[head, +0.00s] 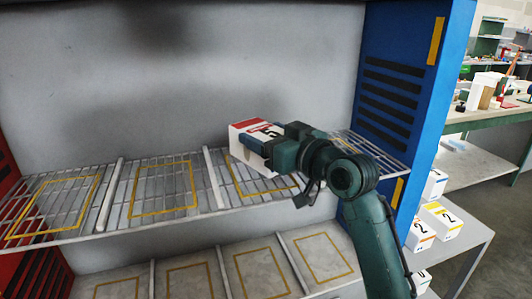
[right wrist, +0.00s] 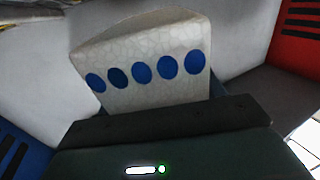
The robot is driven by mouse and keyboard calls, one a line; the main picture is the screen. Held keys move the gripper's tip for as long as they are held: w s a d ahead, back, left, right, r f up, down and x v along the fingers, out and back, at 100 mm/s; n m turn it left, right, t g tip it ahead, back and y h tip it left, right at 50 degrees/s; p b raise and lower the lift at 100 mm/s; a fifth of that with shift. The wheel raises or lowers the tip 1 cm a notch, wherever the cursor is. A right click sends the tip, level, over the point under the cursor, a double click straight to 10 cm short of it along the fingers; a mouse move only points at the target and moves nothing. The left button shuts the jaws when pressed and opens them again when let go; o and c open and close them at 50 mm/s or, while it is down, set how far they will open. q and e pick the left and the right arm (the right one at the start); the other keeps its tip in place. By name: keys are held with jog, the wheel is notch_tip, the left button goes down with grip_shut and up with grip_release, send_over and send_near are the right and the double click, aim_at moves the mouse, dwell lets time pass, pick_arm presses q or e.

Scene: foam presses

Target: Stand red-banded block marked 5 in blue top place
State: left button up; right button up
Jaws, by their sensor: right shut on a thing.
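My right gripper (head: 284,148) is shut on a white block (head: 246,146) with a red band and a dark 5 partly visible. It holds the block above the upper wire shelf (head: 115,207), around the third yellow-outlined place from the left. In the right wrist view, the block (right wrist: 150,62) shows a pale face with a row of several blue dots. The blue wall (head: 405,70) closes the shelf's right end. The place beside that wall (head: 385,152) is partly hidden by my gripper and arm. Contact between block and shelf cannot be told. My left gripper is out of view.
White dividers (head: 110,190) separate the upper places; the two left places are empty. A lower shelf (head: 240,262) has more outlined, empty places. A red wall (head: 28,270) is at left. Several marked blocks (head: 440,219) stand on a grey table (head: 470,238) at right.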

jog(key=shift+f, duration=1.85)
jog(key=shift+f, duration=0.1)
jog(key=o, duration=1)
jog(key=shift+s+d, duration=0.1)
jog(key=b+v, duration=0.1)
jog(key=v, duration=1)
jog(key=shift+s+d+b, duration=0.25)
jog(key=shift+b, duration=0.1)
